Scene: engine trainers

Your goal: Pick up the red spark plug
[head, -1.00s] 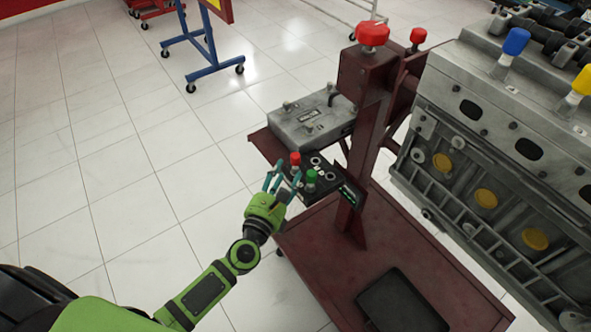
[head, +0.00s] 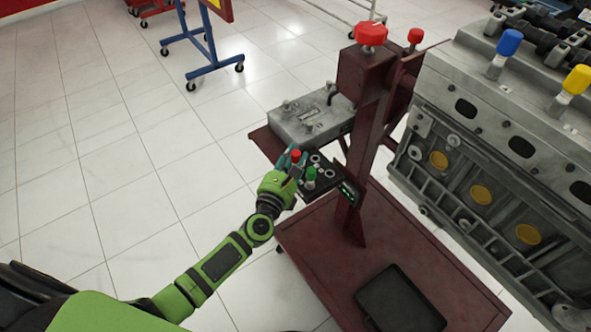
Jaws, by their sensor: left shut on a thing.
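The red spark plug (head: 295,155) stands in the black holder (head: 322,181) on the dark red engine stand. Only its red top shows clearly; its lower part is hidden by my fingers. My left gripper (head: 291,163) is shut on the red spark plug, with its teal fingers on either side of it. The green spark plug (head: 311,174) stands in the same holder, just right of my fingers. My right gripper is not in view.
A grey battery-like box (head: 312,118) sits behind the holder. The red post (head: 356,180) rises to the right. The engine block (head: 490,150) carries a blue plug (head: 510,42) and a yellow plug (head: 578,80). Floor at left is clear.

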